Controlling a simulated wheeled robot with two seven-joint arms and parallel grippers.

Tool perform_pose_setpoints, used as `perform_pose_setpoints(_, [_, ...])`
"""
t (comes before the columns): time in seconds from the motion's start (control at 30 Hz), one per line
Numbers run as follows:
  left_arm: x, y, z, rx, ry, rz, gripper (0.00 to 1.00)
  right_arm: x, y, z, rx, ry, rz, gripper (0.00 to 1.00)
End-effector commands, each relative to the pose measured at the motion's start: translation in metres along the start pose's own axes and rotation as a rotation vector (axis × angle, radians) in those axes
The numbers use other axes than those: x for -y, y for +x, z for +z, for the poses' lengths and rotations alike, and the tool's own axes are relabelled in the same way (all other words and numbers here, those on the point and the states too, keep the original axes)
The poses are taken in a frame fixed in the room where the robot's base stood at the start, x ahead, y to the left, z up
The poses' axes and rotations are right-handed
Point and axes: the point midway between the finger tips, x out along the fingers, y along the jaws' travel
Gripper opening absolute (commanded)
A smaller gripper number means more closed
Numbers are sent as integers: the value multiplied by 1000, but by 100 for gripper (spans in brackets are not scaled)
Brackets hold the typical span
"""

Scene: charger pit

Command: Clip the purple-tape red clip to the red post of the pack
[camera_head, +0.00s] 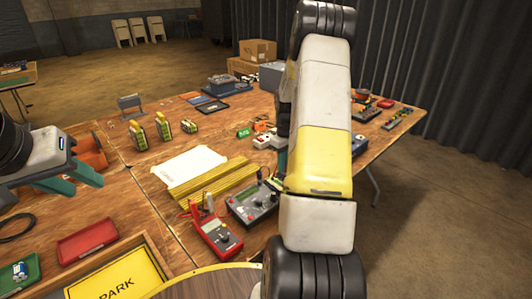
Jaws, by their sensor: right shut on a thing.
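I cannot make out the purple-tape red clip or the pack's red post in the head view. My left gripper (88,187) is at the left edge, above the table, with its two teal fingers apart and nothing seen between them. My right arm rises through the middle of the view and hides much of the table behind it. Only a sliver of teal of my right gripper (281,162) shows at the arm's left side. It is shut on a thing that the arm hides.
A red multimeter (217,238) and a grey instrument (252,203) stand near the front. Yellow ridged strips (211,182) and a white sheet (188,167) lie behind. A red tray (88,241) and a yellow PARK sign (117,275) are front left. Several yellow-black blocks (163,127) stand farther back.

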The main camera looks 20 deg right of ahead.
Motion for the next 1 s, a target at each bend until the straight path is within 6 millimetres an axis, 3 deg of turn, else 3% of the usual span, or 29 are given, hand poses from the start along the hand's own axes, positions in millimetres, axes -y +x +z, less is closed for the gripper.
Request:
perform_pose_setpoints(0.6, [0,0,0,0,0,0,36,0,36,0,0,0,0,0])
perform_pose_setpoints(1.0, [0,0,0,0,0,0,36,0,43,0,0,0,0,0])
